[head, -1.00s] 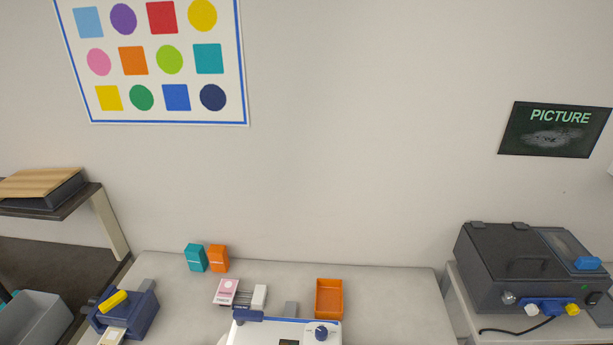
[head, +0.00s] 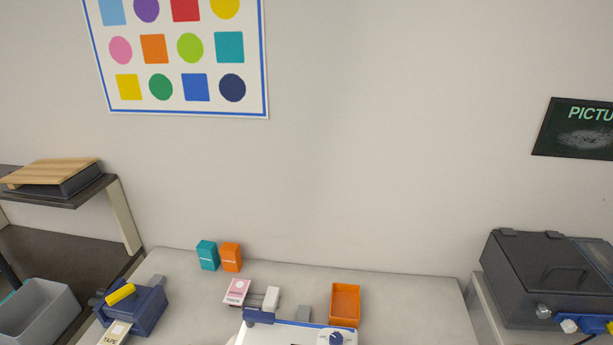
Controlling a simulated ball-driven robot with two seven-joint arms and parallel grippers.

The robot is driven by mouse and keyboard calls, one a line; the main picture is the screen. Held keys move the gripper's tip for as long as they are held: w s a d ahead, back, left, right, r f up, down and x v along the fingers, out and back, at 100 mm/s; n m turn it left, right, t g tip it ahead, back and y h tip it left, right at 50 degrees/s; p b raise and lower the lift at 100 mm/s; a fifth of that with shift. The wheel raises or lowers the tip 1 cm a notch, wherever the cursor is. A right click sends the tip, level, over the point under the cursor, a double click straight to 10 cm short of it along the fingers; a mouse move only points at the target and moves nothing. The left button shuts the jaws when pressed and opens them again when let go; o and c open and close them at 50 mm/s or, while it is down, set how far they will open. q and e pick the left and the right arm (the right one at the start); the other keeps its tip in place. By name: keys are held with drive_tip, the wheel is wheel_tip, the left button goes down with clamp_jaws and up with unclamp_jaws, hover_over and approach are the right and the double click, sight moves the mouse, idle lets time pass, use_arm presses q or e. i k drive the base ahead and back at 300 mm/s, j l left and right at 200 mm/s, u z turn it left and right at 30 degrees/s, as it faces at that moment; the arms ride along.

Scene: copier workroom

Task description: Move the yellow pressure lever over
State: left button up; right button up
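A yellow lever (head: 120,294) lies at a slant on top of a dark blue device (head: 138,311) at the left end of the table. A pale card marked TAPE (head: 116,333) sticks out from the front of this device. Neither of my grippers is in view, and nothing touches the lever.
Teal (head: 207,255) and orange (head: 231,257) boxes stand at the table's back. A pink-and-white card (head: 237,291), an orange tray (head: 345,304) and a white machine (head: 290,334) are nearer. A grey bin (head: 42,312) is left; a dark lidded machine (head: 545,280) is right.

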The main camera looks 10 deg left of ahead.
sight(129, 290)
drive_tip(key=u, duration=1.35)
drive_tip(key=i+j+z, duration=0.1)
